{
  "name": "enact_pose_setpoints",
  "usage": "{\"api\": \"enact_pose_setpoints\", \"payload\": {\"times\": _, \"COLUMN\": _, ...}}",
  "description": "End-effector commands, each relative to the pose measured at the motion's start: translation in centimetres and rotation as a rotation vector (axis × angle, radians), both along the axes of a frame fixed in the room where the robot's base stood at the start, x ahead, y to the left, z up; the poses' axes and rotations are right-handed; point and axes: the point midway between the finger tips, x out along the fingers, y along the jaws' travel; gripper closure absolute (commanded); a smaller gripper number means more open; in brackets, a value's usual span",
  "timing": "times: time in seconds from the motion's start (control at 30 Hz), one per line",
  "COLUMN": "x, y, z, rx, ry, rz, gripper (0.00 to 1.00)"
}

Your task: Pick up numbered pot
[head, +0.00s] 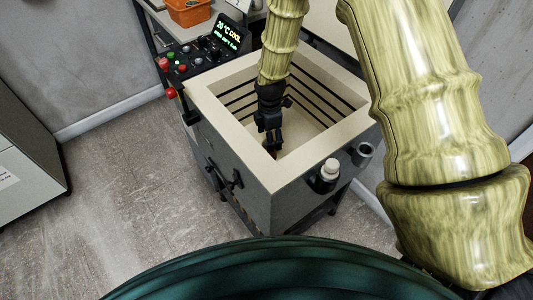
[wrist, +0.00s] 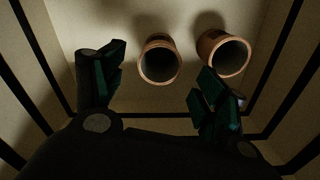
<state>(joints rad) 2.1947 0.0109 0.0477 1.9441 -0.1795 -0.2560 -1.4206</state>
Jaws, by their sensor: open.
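Two terracotta pots stand inside the open box in the wrist view. One pot (wrist: 159,61) is near the middle, ahead of the gap between my fingers. The other pot (wrist: 224,54) is to its right, beyond my right finger. I cannot make out a number on either pot. My gripper (wrist: 152,88) is open and empty, its dark green-padded fingers spread, apart from both pots. In the head view my gripper (head: 272,148) reaches down into the box (head: 237,122); the pots are hidden there.
The box has a cream rim and dark slots along its inner walls, close around my gripper. A control panel (head: 205,48) reading "20 °C COOL" is behind left. A white bottle (head: 327,172) sits in a holder at the front right. An orange bin (head: 188,12) stands at the back.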

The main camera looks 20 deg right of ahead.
Motion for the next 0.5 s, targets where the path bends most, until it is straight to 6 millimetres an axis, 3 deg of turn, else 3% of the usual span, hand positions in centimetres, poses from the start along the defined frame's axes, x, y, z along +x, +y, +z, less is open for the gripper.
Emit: {"api": "enact_pose_setpoints", "payload": {"times": 0.5, "x": -0.1, "y": 0.2, "z": -3.4, "rx": 0.000, "ry": 0.001, "rz": 0.003, "gripper": 0.27}}
